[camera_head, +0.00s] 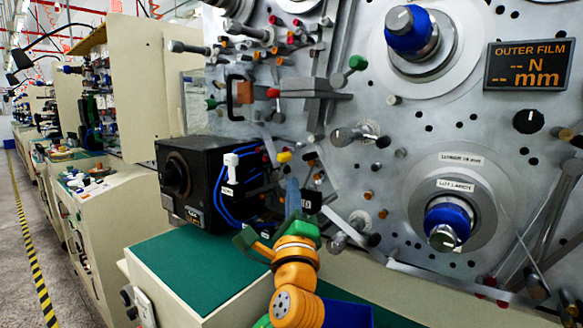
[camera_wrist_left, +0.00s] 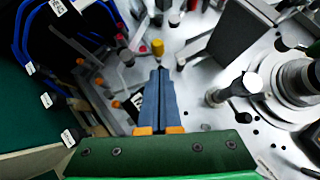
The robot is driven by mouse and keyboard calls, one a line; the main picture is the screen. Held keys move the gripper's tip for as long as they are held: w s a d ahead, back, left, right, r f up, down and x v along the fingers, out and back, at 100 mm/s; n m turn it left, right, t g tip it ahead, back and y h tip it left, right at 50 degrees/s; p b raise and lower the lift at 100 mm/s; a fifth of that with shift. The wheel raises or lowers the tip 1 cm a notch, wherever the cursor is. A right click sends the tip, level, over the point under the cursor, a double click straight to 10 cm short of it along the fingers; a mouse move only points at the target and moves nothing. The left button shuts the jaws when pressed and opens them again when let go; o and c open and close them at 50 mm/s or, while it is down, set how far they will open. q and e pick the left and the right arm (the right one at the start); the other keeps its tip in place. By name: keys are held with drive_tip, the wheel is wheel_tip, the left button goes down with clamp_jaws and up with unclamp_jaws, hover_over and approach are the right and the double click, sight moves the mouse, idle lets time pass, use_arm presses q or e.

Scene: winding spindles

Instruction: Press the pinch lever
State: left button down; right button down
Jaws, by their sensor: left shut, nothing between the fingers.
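My left gripper (camera_head: 292,186) comes up from the bottom middle, with an orange arm, green body and blue fingers. In the left wrist view its fingers (camera_wrist_left: 161,72) are shut together with nothing between them. A yellow knob (camera_wrist_left: 157,47) shows just beyond the fingertips; in the head view this yellow knob (camera_head: 283,156) is on the machine face, close above the fingertips. Whether they touch is unclear. No part is labelled as the pinch lever; I cannot tell whether this knob belongs to it. My right gripper is not in view.
A black box (camera_head: 185,180) with blue cables stands left of the gripper on a green-topped bench (camera_head: 190,262). Spindles with blue hubs (camera_head: 447,216) are at the right. A green-ball lever (camera_head: 357,63) and several pins and rollers stick out of the grey panel.

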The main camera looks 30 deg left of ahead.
sight(287, 158)
use_arm(q)
drive_tip(key=p+x, duration=0.1)
drive_tip(key=x, duration=0.4)
drive_tip(key=shift+w+a+r, duration=0.1)
drive_tip(key=shift+w+a, duration=0.15)
drive_tip(key=shift+a, duration=0.05)
drive_tip(key=shift+r+p, duration=0.1)
drive_tip(key=shift+p, duration=0.25)
drive_tip(key=shift+a+r+n+g+p, duration=0.15)
drive_tip(key=shift+r+n+g+p, duration=0.75)
drive_tip(key=shift+p, duration=0.65)
drive_tip(key=n+p, duration=0.1)
drive_tip(key=p, duration=0.1)
drive_tip(key=shift+a+r+g+p, duration=0.3)
drive_tip(key=shift+a+r+p, duration=0.05)
drive_tip(key=shift+a, duration=0.05)
drive_tip(key=shift+w+a+r+p, duration=0.1)
drive_tip(key=shift+a+r+p, duration=0.15)
drive_tip(key=shift+a+p, duration=0.4)
drive_tip(key=shift+a+r+p, duration=0.3)
drive_tip(key=shift+a+p, duration=0.3)
drive_tip(key=shift+w+a+r+p, duration=0.1)
drive_tip(key=shift+a+r+p, duration=0.15)
drive_tip(key=shift+a+p, duration=0.4)
drive_tip(key=shift+a, duration=0.1)
